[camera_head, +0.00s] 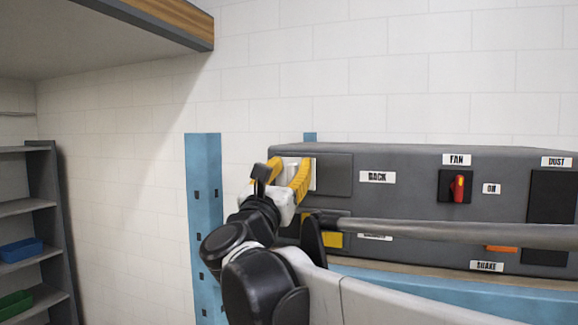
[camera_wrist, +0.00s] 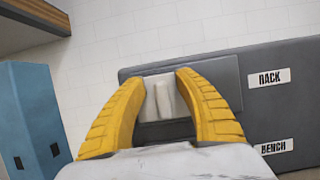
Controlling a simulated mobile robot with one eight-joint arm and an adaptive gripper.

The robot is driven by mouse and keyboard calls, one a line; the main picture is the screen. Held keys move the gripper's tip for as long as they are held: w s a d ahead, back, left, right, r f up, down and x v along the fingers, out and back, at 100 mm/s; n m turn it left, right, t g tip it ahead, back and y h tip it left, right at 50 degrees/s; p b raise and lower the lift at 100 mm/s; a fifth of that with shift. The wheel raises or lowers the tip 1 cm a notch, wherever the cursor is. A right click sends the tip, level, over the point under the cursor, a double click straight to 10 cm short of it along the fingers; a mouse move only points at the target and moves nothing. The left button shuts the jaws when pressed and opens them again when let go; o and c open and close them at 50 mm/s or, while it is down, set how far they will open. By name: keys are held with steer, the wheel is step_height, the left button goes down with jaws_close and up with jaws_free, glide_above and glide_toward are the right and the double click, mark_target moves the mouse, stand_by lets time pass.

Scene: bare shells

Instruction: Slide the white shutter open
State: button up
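The white shutter (camera_wrist: 164,100) is a small pale plate with an upright raised grip, at the left end of a grey panel box. In the head view the shutter (camera_head: 294,163) is partly hidden by my gripper. My gripper (camera_wrist: 161,79) has its two yellow fingers spread, one on each side of the raised grip. A gap shows between the fingers and the grip in the wrist view; contact at the tips cannot be made out. A dark area shows below the shutter. A flat grey plate (camera_wrist: 222,82) lies just right of it.
A blue post (camera_head: 204,230) stands left. Shelves (camera_head: 30,207) stand far left.

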mark_target(326, 159)
steer(key=shift+s, duration=0.1)
jaws_close()
steer(key=d, duration=0.2)
steer(key=s+d, duration=0.1)
steer(key=d, duration=0.1)
steer(key=s+d, duration=0.1)
steer(key=d, duration=0.1)
steer(key=shift+d, duration=0.15)
steer(key=shift+a, duration=0.3)
jaws_free()
steer(key=shift+d, duration=0.35)
